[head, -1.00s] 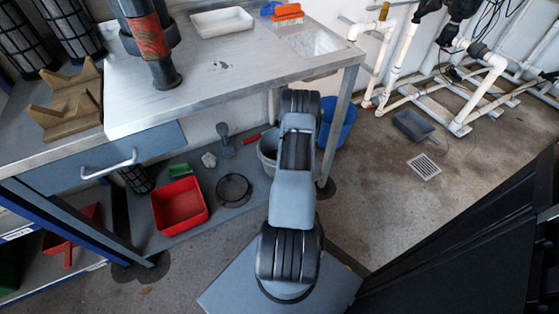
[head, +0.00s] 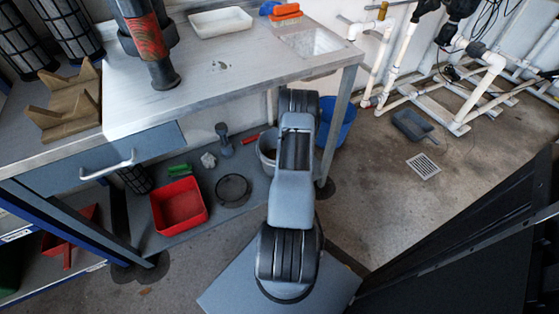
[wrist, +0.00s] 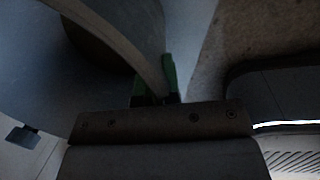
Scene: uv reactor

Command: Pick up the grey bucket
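The grey bucket (head: 266,152) is at the lower shelf under the workbench, mostly hidden behind my arm in the head view. In the wrist view its curved grey wall and rim (wrist: 130,38) fill the upper left. My gripper (wrist: 155,85) has green fingertips, one on each side of the bucket's rim, with the rim filling the narrow gap between them. The gripper appears shut on this rim. In the head view my arm hides the gripper.
A blue bucket (head: 335,122) stands just right, near the bench leg (head: 340,125). A red tub (head: 179,206) and a dark round sieve (head: 232,190) lie left on the lower shelf. The workbench top (head: 225,75) overhangs. Open floor (head: 385,190) lies right.

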